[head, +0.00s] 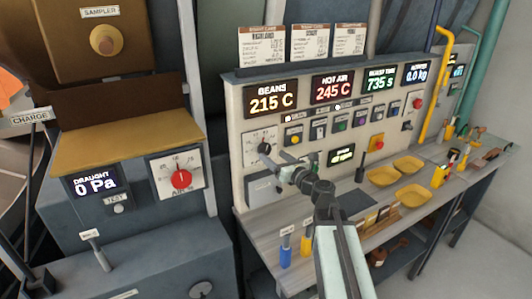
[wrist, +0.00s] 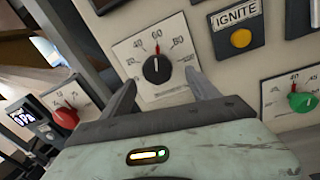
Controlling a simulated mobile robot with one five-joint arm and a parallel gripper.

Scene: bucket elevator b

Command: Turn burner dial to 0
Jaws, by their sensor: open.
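A black dial (wrist: 157,69) sits on a white square scale plate in the wrist view. The same dial shows in the head view (head: 264,148) at the left of the control panel. No name for this dial is readable, so I cannot confirm it is the burner dial. My gripper (wrist: 160,84) is open and empty, with its two fingers spread below and either side of the dial. I cannot tell whether they touch it. In the head view my gripper (head: 272,171) is just below the dial.
A yellow IGNITE button (wrist: 241,38) is right of the dial, and a green dial (wrist: 302,102) is at lower right. A red dial (head: 181,179) is on the grey machine to the left. Yellow trays (head: 384,177) and tools stand on the bench (head: 262,222) below the panel.

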